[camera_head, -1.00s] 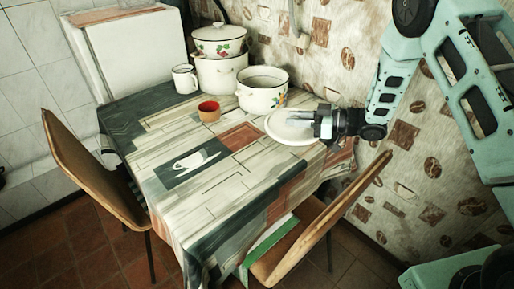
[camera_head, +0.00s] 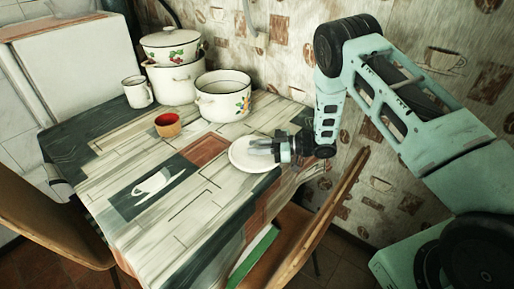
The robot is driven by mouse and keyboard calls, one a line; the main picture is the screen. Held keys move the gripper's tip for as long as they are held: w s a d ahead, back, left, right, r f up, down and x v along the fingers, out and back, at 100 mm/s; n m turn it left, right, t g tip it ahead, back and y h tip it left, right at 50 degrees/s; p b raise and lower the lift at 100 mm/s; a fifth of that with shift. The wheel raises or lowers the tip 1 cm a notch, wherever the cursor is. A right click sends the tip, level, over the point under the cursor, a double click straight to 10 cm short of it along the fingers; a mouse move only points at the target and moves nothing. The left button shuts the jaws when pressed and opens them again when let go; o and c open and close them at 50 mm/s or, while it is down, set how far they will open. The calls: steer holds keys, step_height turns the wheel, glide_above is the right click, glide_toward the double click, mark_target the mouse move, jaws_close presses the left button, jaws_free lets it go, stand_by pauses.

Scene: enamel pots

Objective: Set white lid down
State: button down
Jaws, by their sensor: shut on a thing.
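The white lid (camera_head: 245,160) is a round, pale disc at the right side of the table, near its right edge. My gripper (camera_head: 262,151) reaches in from the right over the lid and is shut on it near its middle. The fingers hide the part of the lid that they hold. The lid is low over the tabletop and looks about level; I cannot tell whether it touches the table.
An open white pot (camera_head: 223,96) stands behind the lid. A lidded pot (camera_head: 170,46) stands on a larger white pot (camera_head: 177,84) at the back. A white mug (camera_head: 138,92) and a red-brown cup (camera_head: 168,125) are to the left. The table (camera_head: 205,205) is clear in front. Chairs flank it.

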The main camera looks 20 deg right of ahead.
steer(key=shift+f, duration=0.25)
steer(key=shift+f, duration=0.2)
steer(key=c, duration=1.2)
jaws_free()
steer(key=shift+r, duration=0.1)
